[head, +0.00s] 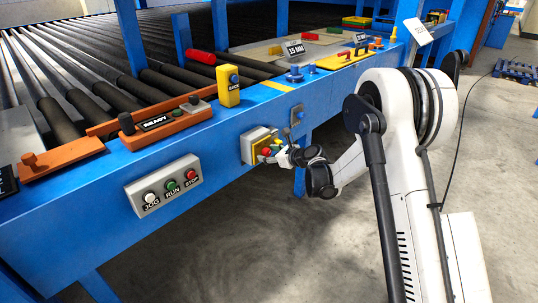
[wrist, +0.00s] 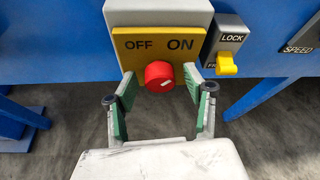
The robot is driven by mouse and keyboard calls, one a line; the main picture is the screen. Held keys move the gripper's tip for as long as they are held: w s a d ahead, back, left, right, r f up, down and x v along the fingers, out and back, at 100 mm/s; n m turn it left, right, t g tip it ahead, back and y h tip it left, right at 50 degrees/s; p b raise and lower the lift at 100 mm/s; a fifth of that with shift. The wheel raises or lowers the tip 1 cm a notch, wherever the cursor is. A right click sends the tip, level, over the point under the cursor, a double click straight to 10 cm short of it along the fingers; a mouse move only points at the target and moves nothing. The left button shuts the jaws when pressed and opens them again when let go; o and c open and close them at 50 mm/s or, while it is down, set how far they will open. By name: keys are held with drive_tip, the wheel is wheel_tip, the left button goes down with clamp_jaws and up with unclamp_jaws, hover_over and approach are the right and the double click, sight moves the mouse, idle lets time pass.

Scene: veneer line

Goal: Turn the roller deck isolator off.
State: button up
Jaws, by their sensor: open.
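The isolator is a grey box (head: 248,145) with a yellow plate (wrist: 146,56) lettered OFF at left and ON at right, fixed to the blue frame side. Its round red knob (wrist: 159,77) sits low on the plate, with a small pale mark on its lower right part; the exact pointing is hard to tell. My gripper (wrist: 160,92) is open, its green-padded fingers standing to the left and right of the knob with a gap on each side. In the head view my gripper (head: 277,154) is at the box and partly hides the knob.
A grey LOCK switch with a yellow lever (wrist: 227,65) is close right of the plate, near my right finger. A SPEED label (wrist: 301,47) is farther right. A JOG, RUN, STOP box (head: 163,187) is left along the frame. The floor below is clear.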

drive_tip(key=c, duration=1.1)
drive_tip(key=n+t+h+b, duration=0.1)
drive_tip(key=n+b, duration=0.1)
drive_tip(key=shift+s+f+n+t, duration=0.1)
drive_tip(key=shift+f+n+t, duration=0.05)
drive_tip(key=shift+n+t, duration=0.25)
drive_tip(key=n+t+b, duration=0.2)
drive_tip(key=n, duration=0.1)
drive_tip(key=shift+f+n+h+b, duration=0.1)
drive_tip(key=shift+n+h+b, duration=0.2)
drive_tip(key=shift+n+h, duration=0.1)
drive_tip(key=n+t+b, duration=0.1)
drive_tip(key=n+t, duration=0.1)
drive_tip(key=n, duration=0.1)
drive_tip(key=shift+n+b, duration=0.3)
drive_tip(key=shift+b, duration=0.05)
drive_tip(key=shift+n+t+y, duration=0.4)
drive_tip(key=shift+n+t, duration=0.3)
drive_tip(key=shift+n, duration=1.4)
